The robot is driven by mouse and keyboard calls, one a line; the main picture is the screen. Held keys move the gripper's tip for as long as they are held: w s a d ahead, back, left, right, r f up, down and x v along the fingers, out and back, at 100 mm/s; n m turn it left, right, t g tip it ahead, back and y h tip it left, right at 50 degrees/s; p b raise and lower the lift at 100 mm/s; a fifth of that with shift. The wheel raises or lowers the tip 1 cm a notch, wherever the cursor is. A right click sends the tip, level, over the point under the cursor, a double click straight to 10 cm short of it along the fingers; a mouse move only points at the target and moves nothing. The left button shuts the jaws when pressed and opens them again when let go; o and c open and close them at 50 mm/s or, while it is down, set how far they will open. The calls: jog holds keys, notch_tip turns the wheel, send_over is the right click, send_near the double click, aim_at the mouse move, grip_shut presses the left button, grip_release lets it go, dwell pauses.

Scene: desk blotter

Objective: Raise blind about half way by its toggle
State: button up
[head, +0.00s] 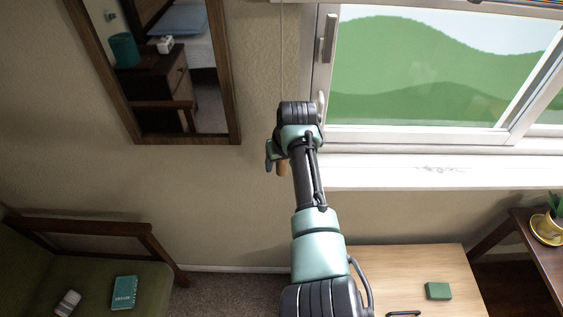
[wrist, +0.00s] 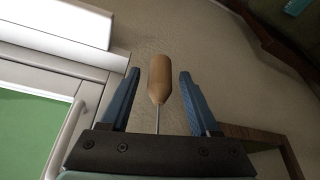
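The wooden toggle (wrist: 159,80) hangs on a thin cord and shows between the two blue fingers of my gripper (wrist: 160,74) in the wrist view. The fingers stand apart, with a gap on each side of the toggle. In the head view, the toggle (head: 282,168) shows just below my gripper (head: 272,154), beside the left edge of the window. The cord (head: 282,60) runs up the wall from there. Only a thin sliver of what looks like the blind (head: 500,2) shows at the top edge; most of the blind is out of view.
The window frame (head: 318,75) with its handle and the white sill (head: 440,172) are right of my gripper. A framed mirror (head: 226,80) hangs to the left. Below are a wooden table (head: 400,262) with a green box (head: 438,291), and a green armchair (head: 90,280).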

jog(key=shift+r, duration=0.1)
jog(key=v, duration=1.2)
jog(key=shift+s+r+b, duration=0.25)
jog(key=shift+r+b, duration=0.05)
jog(key=shift+r, duration=0.05)
jog(key=shift+d, duration=0.1)
